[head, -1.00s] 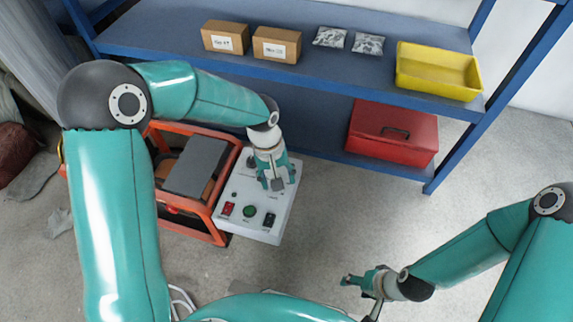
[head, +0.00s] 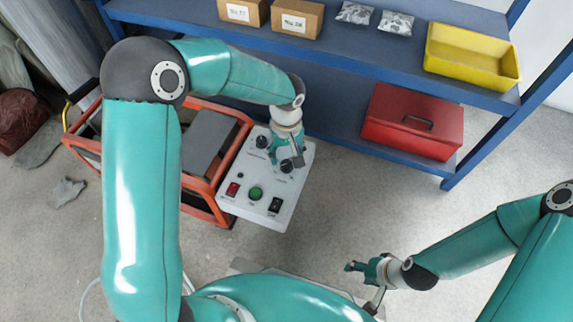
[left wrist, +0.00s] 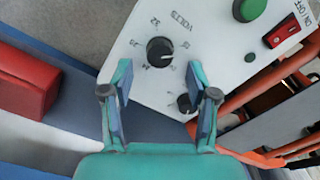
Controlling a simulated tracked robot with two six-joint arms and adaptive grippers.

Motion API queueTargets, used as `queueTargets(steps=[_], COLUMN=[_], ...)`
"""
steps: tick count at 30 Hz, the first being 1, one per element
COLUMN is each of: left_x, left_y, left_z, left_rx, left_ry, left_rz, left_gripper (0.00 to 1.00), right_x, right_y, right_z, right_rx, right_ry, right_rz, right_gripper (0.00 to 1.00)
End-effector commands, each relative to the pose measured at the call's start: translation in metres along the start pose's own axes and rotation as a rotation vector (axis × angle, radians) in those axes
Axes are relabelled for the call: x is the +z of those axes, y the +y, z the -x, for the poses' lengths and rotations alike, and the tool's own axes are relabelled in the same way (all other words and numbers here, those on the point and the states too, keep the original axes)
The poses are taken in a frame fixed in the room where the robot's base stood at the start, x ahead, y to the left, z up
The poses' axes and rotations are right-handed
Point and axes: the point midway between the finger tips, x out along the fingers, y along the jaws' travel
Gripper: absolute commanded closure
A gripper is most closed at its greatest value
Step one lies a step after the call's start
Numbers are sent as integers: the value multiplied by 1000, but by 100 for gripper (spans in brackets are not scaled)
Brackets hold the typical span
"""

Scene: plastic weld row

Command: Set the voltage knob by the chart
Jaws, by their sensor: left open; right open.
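The white control panel (head: 245,190) of the machine carries a black voltage knob (head: 287,166), marked VOLTS with numbers round it. This knob also shows in the left wrist view (left wrist: 160,50); I cannot read its exact setting. A second black knob (head: 262,141) sits further back to its left; it also shows in the left wrist view (left wrist: 187,103). My left gripper (head: 285,158) is open and empty over the back right of the panel. In the left wrist view its fingertips (left wrist: 160,70) are apart, with the voltage knob just beyond them. My right gripper (head: 363,274) is open and empty, away from the panel. No chart is recognisable.
Behind is a blue shelf (head: 330,52) with boxes, a yellow bin (head: 470,68) and a red toolbox (head: 410,138).

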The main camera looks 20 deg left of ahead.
Motion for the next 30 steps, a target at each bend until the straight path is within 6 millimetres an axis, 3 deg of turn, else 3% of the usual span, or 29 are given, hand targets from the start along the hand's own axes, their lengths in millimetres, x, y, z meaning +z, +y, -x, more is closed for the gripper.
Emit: queueTargets(steps=[1,6,19,30], left_x=[1,0,0,0], left_y=[0,0,1,1], left_z=[-13,-32,-39,-39], left_rx=[-1,0,1,1], left_ry=[-2,-1,0,0], left_rz=[0,0,-1,-1], left_gripper=[41,41,41,100], right_x=[0,0,0,0], right_y=[2,4,5,5], right_z=[-6,-12,-14,-14], right_rx=[0,0,0,0], right_ry=[0,0,0,0], right_rz=[0,0,0,0], right_gripper=[41,41,41,41])
